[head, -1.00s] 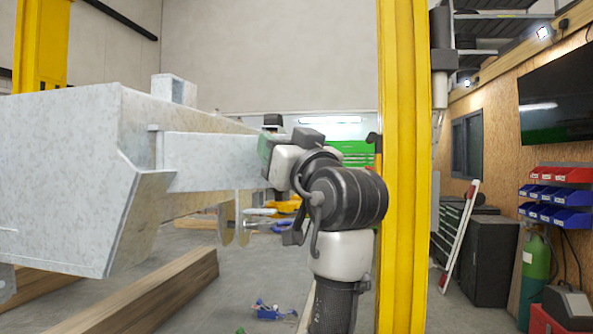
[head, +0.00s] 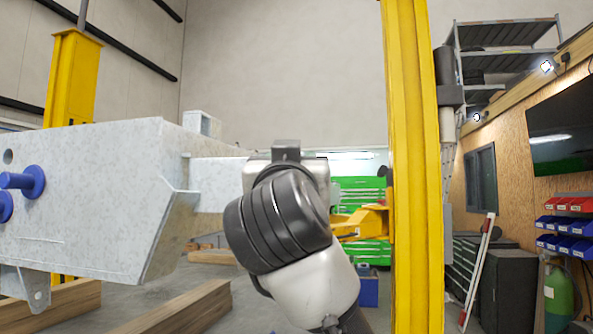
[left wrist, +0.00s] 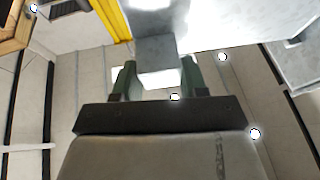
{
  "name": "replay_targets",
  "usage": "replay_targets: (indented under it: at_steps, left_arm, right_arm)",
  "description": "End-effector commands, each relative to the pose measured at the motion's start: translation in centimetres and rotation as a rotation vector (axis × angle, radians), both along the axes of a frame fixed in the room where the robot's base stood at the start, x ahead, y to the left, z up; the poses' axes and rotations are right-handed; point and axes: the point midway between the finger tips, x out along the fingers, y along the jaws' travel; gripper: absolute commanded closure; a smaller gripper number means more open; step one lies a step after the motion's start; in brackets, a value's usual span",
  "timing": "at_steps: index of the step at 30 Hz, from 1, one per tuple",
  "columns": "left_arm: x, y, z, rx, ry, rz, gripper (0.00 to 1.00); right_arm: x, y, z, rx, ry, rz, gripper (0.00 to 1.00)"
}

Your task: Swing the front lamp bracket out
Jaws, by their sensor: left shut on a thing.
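The trailer frame (head: 90,190) is a pale galvanised beam at the left of the head view. The front lamp bracket (head: 215,178), a flat pale bar, sticks out from its right side. My left arm covers the bracket's outer end, and my left gripper's fingers are hidden there. In the left wrist view, my left gripper (left wrist: 157,74) is shut on the bracket (left wrist: 155,48), with a green finger on either side of the grey bar. My right gripper is in neither view.
A yellow post (head: 412,170) stands upright close to the right of my arm. Two blue round pins (head: 25,181) stick out of the frame's end face. Wooden beams (head: 180,308) lie on the floor below. A green cabinet (head: 362,190) stands behind.

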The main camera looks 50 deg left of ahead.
Motion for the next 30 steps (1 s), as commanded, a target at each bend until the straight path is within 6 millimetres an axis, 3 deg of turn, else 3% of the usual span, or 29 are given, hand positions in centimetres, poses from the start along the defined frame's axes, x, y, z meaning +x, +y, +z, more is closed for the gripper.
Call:
replay_targets:
  at_steps: [15,16,19,20,30]
  left_arm:
    - [-0.34,0.1,-0.09,0.001,0.002,0.012,0.99]
    - [-0.35,0.11,-0.09,0.001,0.002,0.012,0.53]
    - [-0.32,0.08,-0.08,0.0,0.002,0.01,0.38]
    - [-0.31,0.08,-0.08,0.001,0.001,0.009,0.34]
    - [-0.53,-0.27,-0.27,0.001,0.0,0.006,0.34]
  right_arm:
    - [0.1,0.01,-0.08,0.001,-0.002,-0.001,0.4]
    - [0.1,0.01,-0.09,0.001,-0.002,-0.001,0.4]
    - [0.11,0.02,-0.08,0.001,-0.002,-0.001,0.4]
    - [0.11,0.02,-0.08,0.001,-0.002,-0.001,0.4]
    - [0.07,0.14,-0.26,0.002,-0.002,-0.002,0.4]
